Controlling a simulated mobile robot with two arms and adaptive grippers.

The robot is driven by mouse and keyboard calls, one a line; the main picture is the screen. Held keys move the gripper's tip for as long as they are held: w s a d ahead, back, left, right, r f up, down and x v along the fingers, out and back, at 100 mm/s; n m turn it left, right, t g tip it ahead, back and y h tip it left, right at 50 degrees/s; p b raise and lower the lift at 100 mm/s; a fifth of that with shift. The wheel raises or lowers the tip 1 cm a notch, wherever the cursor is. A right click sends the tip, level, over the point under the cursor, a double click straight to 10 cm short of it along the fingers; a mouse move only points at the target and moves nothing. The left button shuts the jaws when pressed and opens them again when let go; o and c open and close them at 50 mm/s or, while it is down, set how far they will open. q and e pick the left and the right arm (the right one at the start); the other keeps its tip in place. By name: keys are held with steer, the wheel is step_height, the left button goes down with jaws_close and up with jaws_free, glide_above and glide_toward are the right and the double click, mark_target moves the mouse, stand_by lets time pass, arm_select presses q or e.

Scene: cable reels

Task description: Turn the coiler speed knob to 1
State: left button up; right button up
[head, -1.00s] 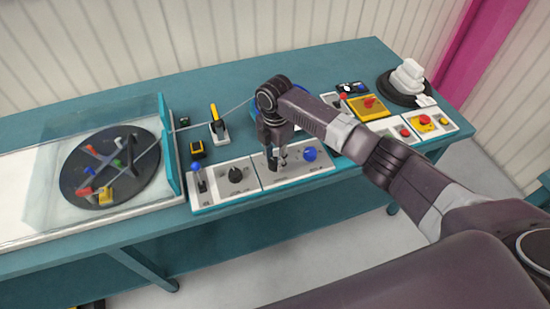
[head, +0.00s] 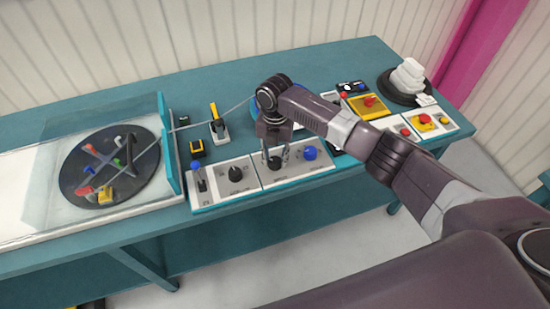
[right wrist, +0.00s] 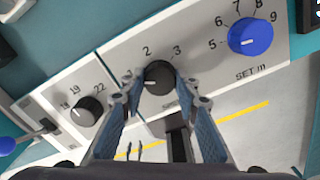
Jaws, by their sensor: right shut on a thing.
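The coiler speed knob is the black knob (right wrist: 158,78) in the middle of the panel, with "2" and "3" printed above it in the right wrist view. In the head view the knob (head: 274,162) sits between the fingertips. My right gripper (right wrist: 160,88) points down with a finger on each side of the knob and is shut on it. It also shows in the head view (head: 275,158). My left gripper is not in view.
A blue knob (right wrist: 250,35) marked 5 to 9 sits to the right on the panel. Another black knob (right wrist: 88,110) and a blue-tipped lever (head: 197,172) are to the left. A reel (head: 110,165) stands behind a clear guard. More control boxes are at right.

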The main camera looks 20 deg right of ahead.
mark_target(275, 160)
steer(key=shift+r, duration=0.1)
stand_by(0.3)
steer(key=o, duration=1.2)
steer(key=shift+c, duration=0.2)
step_height(275, 160, up, 12)
